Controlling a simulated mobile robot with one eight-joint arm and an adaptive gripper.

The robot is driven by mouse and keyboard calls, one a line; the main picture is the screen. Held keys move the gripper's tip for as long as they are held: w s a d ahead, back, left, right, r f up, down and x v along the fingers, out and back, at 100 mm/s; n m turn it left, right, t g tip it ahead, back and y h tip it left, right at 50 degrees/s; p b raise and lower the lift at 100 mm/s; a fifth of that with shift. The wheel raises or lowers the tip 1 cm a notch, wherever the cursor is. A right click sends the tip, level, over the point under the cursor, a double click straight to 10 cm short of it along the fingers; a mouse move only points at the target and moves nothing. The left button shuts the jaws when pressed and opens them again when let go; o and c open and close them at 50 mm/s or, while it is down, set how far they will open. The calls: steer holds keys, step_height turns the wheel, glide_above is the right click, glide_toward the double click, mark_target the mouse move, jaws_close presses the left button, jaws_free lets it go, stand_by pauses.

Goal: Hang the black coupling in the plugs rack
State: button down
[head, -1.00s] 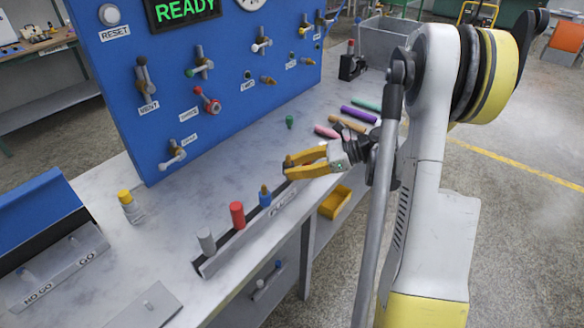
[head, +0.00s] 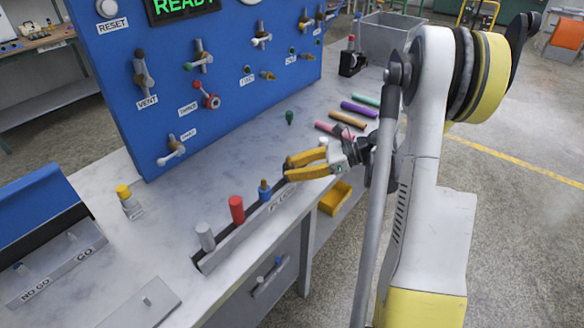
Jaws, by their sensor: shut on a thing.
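The plugs rack (head: 234,243) is a long grey rail with a label along the near edge of the bench. A grey plug (head: 205,237), a red plug (head: 236,209) and a blue plug with a brown top (head: 265,190) stand in it. My gripper (head: 291,167) has yellow fingers and appears over the far right end of the rack, past the blue plug. It is shut on a small dark piece, taken to be the black coupling (head: 288,161). The fingers hide most of it, so its colour and tilt are unclear. I cannot tell its height above the rack.
A blue panel (head: 225,120) with valves and fittings stands behind. Coloured cylinders (head: 347,119) and a green piece (head: 289,117) lie on the bench to the right. A yellow bin (head: 335,199) is below the gripper. A yellow-capped bottle (head: 129,202) stands left.

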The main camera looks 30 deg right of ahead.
steer(key=shift+f, duration=0.3)
steer(key=c, duration=1.1)
jaws_free()
steer(key=v, duration=1.2)
